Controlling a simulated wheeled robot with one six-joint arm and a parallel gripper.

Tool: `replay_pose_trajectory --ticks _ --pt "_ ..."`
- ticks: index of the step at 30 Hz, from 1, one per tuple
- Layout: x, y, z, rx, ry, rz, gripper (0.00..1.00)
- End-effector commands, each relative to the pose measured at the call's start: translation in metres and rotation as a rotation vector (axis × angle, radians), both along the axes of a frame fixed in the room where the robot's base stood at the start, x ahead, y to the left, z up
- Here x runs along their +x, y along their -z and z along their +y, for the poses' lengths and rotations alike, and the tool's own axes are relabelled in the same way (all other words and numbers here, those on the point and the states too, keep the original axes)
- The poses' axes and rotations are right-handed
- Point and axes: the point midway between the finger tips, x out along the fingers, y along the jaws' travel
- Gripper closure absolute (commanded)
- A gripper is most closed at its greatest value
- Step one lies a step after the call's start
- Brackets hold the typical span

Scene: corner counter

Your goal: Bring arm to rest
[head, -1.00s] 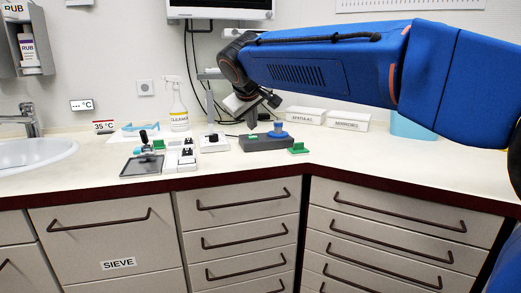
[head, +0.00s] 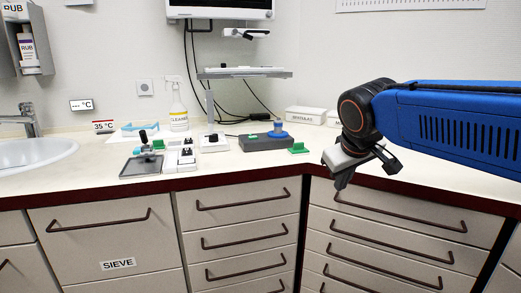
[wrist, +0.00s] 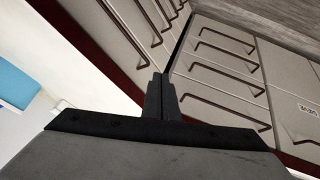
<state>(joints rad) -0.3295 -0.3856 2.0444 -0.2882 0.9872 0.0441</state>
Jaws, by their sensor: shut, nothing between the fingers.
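My gripper (head: 343,183) is at the end of my blue arm in the right half of the head view, in front of the counter's (head: 75,180) edge near the corner. Its fingers point down and are over the drawer fronts in the picture. In the wrist view my gripper (wrist: 161,78) shows with its two dark fingers together and nothing between them. The drawers lie beyond the fingertips there.
A dark grey block (head: 266,142) with a blue round piece (head: 278,130) stands on the counter, a green piece (head: 299,148) beside it. White labelled boxes (head: 305,114) are behind. Drawer handles (head: 400,212) stick out below. A spray bottle (head: 179,110) stands further left.

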Motion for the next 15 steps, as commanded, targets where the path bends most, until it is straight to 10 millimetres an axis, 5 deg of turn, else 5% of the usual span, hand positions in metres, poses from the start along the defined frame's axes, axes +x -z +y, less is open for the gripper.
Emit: replay_pose_trajectory --ticks 6,15 --pt "-0.079 0.056 -0.050 0.082 0.117 0.054 1.00" --pt "-0.176 0.138 -0.081 0.197 0.263 0.110 1.00"
